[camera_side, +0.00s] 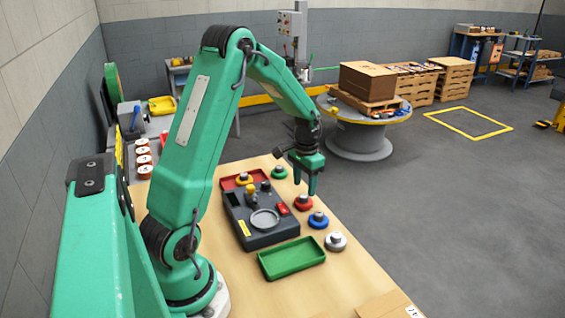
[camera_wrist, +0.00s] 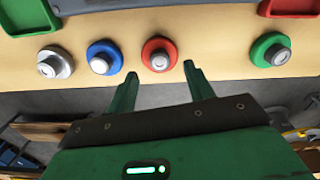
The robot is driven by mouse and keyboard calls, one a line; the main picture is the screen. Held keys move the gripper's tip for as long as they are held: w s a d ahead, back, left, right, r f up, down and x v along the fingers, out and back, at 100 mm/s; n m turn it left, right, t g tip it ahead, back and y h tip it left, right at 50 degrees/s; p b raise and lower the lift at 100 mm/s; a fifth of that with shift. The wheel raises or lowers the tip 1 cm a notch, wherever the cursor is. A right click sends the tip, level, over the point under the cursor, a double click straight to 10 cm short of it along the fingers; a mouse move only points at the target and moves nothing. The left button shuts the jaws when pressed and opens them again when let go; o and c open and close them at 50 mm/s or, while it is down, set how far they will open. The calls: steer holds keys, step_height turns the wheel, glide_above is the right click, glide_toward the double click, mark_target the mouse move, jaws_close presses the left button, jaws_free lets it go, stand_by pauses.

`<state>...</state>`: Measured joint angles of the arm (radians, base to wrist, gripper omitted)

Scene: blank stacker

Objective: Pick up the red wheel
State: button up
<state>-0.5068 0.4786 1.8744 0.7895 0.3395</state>
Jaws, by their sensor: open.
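The red wheel (camera_side: 303,203) lies on the wooden table with a grey hub on top. It also shows in the wrist view (camera_wrist: 160,54), with its hub facing up. My gripper (camera_side: 312,185) hangs over the table's right edge, just above and beside the red wheel. In the wrist view my gripper (camera_wrist: 188,75) has its two fingers apart with nothing between them.
A blue wheel (camera_side: 318,219) and a silver wheel (camera_side: 336,241) sit nearer the camera; a green wheel (camera_side: 279,172) sits farther back. A dark fixture (camera_side: 262,238), a green tray (camera_side: 292,268) and a red tray (camera_side: 229,183) stand left of the wheel row.

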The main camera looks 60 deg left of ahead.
mark_target(304, 196)
steer(key=shift+f, duration=1.9)
steer(key=shift+c, duration=0.4)
steer(key=c, duration=1)
